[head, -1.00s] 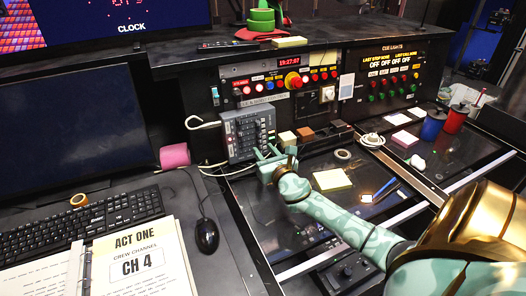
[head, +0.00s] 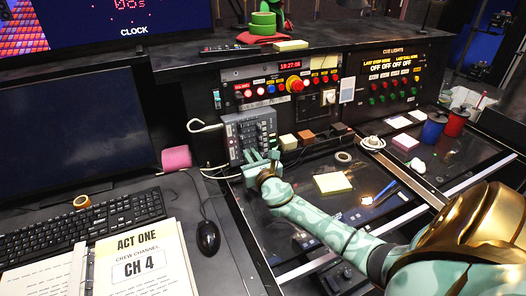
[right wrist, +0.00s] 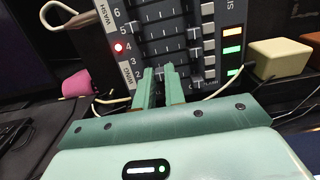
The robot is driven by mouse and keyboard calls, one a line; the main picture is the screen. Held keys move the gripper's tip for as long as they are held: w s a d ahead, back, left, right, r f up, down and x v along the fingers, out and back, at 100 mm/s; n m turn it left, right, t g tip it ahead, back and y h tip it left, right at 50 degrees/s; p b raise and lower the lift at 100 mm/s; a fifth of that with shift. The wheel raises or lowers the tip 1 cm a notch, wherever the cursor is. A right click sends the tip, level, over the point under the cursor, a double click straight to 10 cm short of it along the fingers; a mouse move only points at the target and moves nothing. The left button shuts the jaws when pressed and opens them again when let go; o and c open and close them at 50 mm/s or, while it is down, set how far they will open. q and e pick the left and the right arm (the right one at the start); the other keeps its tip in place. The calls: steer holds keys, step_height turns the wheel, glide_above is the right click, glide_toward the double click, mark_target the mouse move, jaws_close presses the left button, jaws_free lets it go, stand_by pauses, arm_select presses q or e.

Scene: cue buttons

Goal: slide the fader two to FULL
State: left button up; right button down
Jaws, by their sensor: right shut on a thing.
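The grey fader panel (head: 248,132) stands upright at the desk's back, left of the button panel. The right wrist view shows its numbered rows and horizontal slots (right wrist: 165,30). Several slider caps (right wrist: 208,44) sit near the right ends of their slots. My right gripper (head: 254,156) is at the panel's lower part. In the right wrist view its green fingers (right wrist: 159,72) reach the rows by labels 2 and 3, shut on a small cap, apparently fader two, which they mostly hide. My left gripper is not in view.
A cream block (head: 288,142) and a brown block (head: 306,137) stand right of the panel. A white cable runs below it. A pink roll (head: 176,158), mouse (head: 207,236) and keyboard lie left. Sticky notes (head: 332,183) lie on the dark desk surface.

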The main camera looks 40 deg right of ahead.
steer(key=shift+w+a, duration=0.25)
steer(key=shift+a, duration=0.7)
steer(key=c, duration=1.4)
jaws_free()
steer(key=shift+a, duration=0.1)
steer(key=shift+c, duration=0.2)
steer(key=shift+s, duration=0.3)
steer(key=p+v, duration=0.1)
steer(key=v, duration=1.4)
steer(key=shift+s+a+p, duration=0.15)
steer(key=shift+s+p, duration=0.15)
steer(key=shift+p, duration=0.05)
